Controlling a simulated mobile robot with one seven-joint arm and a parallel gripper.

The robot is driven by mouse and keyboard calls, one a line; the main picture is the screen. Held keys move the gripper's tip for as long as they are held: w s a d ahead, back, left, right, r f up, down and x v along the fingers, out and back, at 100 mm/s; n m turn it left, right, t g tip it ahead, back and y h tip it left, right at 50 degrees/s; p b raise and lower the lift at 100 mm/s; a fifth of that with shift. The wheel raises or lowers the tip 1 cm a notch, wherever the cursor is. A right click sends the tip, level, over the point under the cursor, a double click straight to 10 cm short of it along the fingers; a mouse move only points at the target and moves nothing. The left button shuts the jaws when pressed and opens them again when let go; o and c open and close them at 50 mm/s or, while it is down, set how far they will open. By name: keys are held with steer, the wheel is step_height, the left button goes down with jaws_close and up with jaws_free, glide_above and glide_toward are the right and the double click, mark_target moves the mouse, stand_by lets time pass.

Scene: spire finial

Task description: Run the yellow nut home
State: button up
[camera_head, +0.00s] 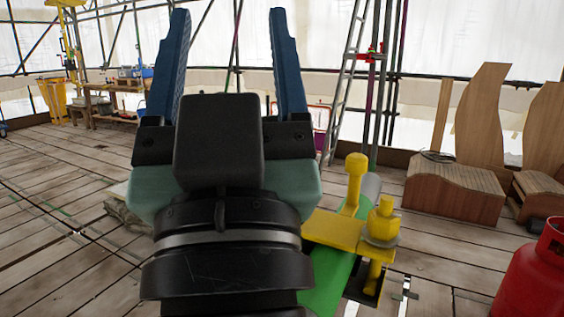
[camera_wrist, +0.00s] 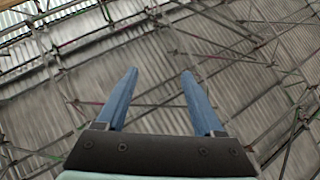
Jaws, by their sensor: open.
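My gripper (camera_head: 236,62) fills the middle of the head view, with its two blue fingers pointing up and spread apart. It is open and empty. In the wrist view, the gripper (camera_wrist: 160,88) shows the same gap between the fingers, with only scaffold and sheeting behind. A yellow nut (camera_head: 384,222) sits to the right of my wrist, at the yellow clamp-like fitting (camera_head: 332,229). A yellow upright post with a round knob (camera_head: 355,185) stands beside it. My gripper is apart from the nut. My arm hides the left part of the fitting. The nut is not in the wrist view.
A green bar (camera_head: 330,283) runs under the fitting. A red gas cylinder (camera_head: 535,275) stands at the right edge. Curved wooden pieces (camera_head: 455,188) stand behind. A ladder (camera_head: 346,85) and a workbench (camera_head: 112,103) are at the back. The plank floor (camera_head: 60,190) at left is mostly clear.

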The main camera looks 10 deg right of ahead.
steer(key=w+r+g+p, duration=0.5)
steer(key=r+p, duration=0.4)
steer(key=p, duration=1.1)
steer(key=w+r+g+p, duration=0.5)
steer(key=r+p, duration=0.5)
steer(key=p, duration=0.9)
steer(key=n+g+p, duration=0.1)
steer(key=n+g, duration=1.4)
steer(key=g, duration=0.1)
glide_above(388, 198)
step_height(388, 198, down, 22)
step_height(388, 198, down, 13)
steer(key=shift+r+b, duration=0.2)
steer(key=shift+b, duration=0.75)
